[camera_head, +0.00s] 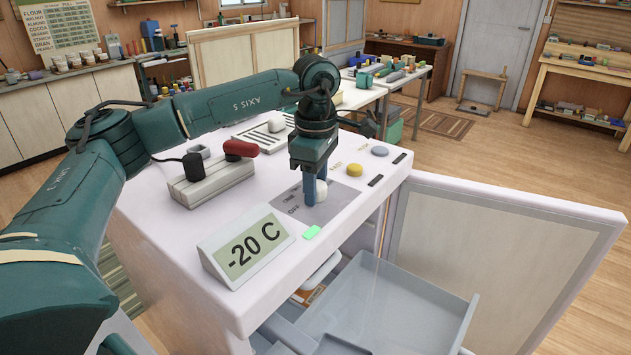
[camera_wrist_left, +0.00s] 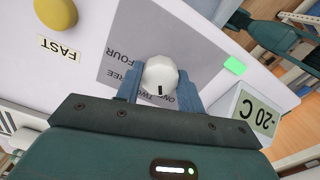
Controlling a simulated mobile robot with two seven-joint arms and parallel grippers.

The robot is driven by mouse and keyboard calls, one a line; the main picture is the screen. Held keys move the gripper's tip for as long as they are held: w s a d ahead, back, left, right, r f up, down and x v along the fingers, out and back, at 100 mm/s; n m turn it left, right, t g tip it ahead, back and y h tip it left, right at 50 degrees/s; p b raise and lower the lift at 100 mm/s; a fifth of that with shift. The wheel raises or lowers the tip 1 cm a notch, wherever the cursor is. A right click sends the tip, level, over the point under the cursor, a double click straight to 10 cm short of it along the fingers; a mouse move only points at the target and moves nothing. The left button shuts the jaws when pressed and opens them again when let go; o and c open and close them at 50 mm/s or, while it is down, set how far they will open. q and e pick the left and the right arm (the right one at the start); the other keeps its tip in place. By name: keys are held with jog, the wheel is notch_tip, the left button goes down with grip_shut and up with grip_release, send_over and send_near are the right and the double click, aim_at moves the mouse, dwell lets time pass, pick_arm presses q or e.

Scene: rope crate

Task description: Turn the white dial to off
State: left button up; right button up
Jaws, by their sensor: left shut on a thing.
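The white dial (camera_head: 319,191) sits on a grey label panel on top of the white cabinet (camera_head: 160,238). In the left wrist view the dial (camera_wrist_left: 160,75) shows a short dark mark on its face, toward the printed word ONE. Parts of the words THREE and FOUR show on the panel (camera_wrist_left: 150,40). My left gripper (camera_head: 314,192) points down over the panel, with its blue fingers shut on the dial; in the left wrist view the fingers (camera_wrist_left: 160,88) stand on either side of it. My right gripper is not in view.
A display (camera_head: 245,247) reading -20 C and a lit green patch (camera_head: 312,232) are near the dial. A yellow button (camera_head: 355,170), a grey button (camera_head: 380,151) and a red-handled switch (camera_head: 240,149) are also on top. An open drawer (camera_head: 440,318) and door (camera_head: 510,240) stand at the right.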

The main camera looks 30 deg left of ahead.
pick_arm(q)
jog(key=shift+f+n, duration=0.15)
jog(key=shift+n, duration=0.75)
jog(key=n, duration=0.2)
jog(key=shift+s+d+n, duration=0.1)
jog(key=shift+n, duration=0.2)
jog(key=n, duration=0.5)
jog(key=shift+f+p, duration=0.15)
jog(key=shift+p, duration=0.2)
jog(key=o, duration=1)
